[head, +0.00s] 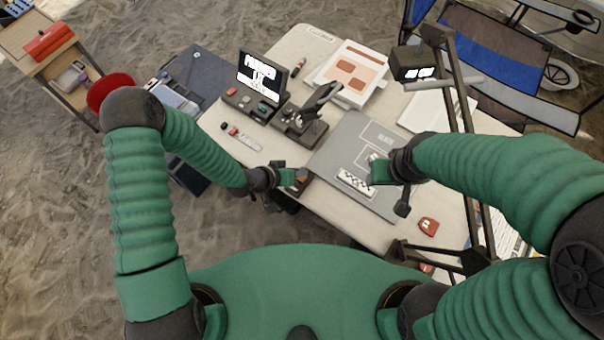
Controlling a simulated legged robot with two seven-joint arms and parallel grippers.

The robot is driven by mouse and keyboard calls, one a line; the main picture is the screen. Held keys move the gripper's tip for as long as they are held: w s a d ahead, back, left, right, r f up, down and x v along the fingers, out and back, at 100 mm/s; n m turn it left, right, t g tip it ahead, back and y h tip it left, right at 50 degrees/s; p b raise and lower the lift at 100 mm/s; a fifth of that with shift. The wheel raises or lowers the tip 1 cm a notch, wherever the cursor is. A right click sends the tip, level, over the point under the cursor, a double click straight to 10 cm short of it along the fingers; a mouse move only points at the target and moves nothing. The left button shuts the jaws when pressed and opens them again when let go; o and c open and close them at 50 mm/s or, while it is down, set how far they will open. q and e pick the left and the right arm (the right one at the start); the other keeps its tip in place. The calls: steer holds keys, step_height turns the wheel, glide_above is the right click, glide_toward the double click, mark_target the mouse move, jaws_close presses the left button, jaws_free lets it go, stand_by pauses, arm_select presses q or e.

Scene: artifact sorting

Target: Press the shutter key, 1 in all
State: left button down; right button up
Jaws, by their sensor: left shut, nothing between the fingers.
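My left gripper (296,182) is shut and empty, at the near left edge of the table (262,155). A small reddish-brown block (302,178) lies right by its fingertips; I cannot tell if they touch, or if this is the shutter key. My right gripper (378,170) is over the grey mat (335,150), beside a small whitish object (373,157); its fingers are too small and covered to tell open from shut. A black stand device (312,130) and a lit screen (261,78) with small dark units stand at the back left of the table.
A black-and-white scale strip (356,184) lies on the mat. A red tag (429,226) lies to its right. A lamp arm (462,90) with a lit display box (412,63) rises at the right.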

arm_select(q)
step_height(320, 180, up, 5)
steer(key=p, duration=0.4)
stand_by(0.5)
steer(key=shift+a, duration=0.1)
steer(key=s+a+r+g+y, duration=0.15)
steer(key=a+r+y, duration=0.5)
steer(key=a, duration=0.65)
steer(key=s+a+r+n, duration=0.1)
steer(key=s+a+r, duration=0.2)
steer(key=s+r, duration=0.1)
steer(key=s+a+r+g, duration=0.1)
steer(key=s+a+r, duration=0.2)
steer(key=s+r, duration=0.2)
steer(key=shift+s+a+r+n+y, duration=0.2)
steer(key=shift+r+n+y, duration=0.25)
steer(key=shift+r, duration=0.8)
